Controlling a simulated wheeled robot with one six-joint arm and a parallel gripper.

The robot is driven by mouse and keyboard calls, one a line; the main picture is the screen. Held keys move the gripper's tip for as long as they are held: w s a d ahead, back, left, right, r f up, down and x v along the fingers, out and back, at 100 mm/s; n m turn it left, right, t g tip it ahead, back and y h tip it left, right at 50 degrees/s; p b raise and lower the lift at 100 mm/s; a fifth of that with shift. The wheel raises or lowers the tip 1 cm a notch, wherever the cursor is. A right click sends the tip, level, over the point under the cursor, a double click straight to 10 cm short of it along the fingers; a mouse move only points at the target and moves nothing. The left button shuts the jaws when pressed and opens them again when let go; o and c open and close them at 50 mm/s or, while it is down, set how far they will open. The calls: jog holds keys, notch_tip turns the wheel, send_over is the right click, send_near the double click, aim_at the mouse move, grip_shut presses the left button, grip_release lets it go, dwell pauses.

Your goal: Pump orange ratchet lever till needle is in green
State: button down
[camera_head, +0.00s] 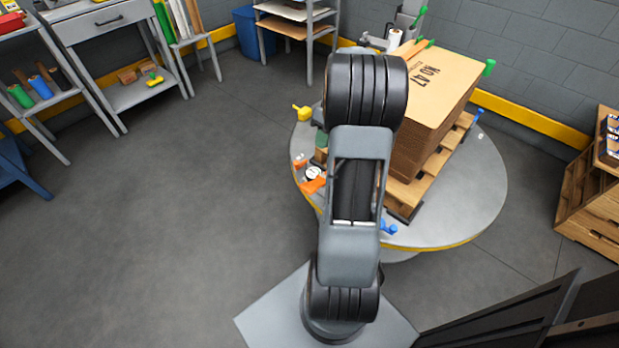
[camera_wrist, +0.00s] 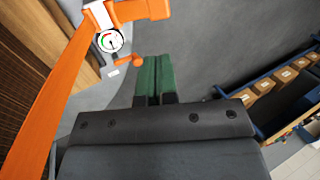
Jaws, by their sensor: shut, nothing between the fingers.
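A round white gauge (camera_wrist: 110,41) with coloured marks sits on an orange fitting at the upper left of the wrist view. The needle's exact place is too small to read. An orange bar (camera_wrist: 140,10) extends right above it, and a short orange rod with a round knob (camera_wrist: 137,60) sticks out beside it. I cannot tell for sure which is the ratchet lever. The gauge (camera_head: 314,173) and orange parts (camera_head: 313,186) also show at the turntable's left edge in the head view. My gripper (camera_wrist: 153,80) has green fingers, shut and empty, just below and right of the knob, apparently apart.
A wide orange band (camera_wrist: 48,110) runs down the left of the wrist view beside the stack. Stacked brown sheets (camera_head: 447,85) on a wooden pallet (camera_head: 432,180) stand on the round turntable (camera_head: 470,205). Yellow (camera_head: 301,112) and blue (camera_head: 388,229) handles are at its rim. Floor to the left is clear.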

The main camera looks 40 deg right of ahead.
aim_at(307, 187)
jog(key=shift+f, duration=0.1)
jog(key=b+x, duration=0.5)
jog(key=x, duration=0.9)
jog(key=shift+s, duration=0.1)
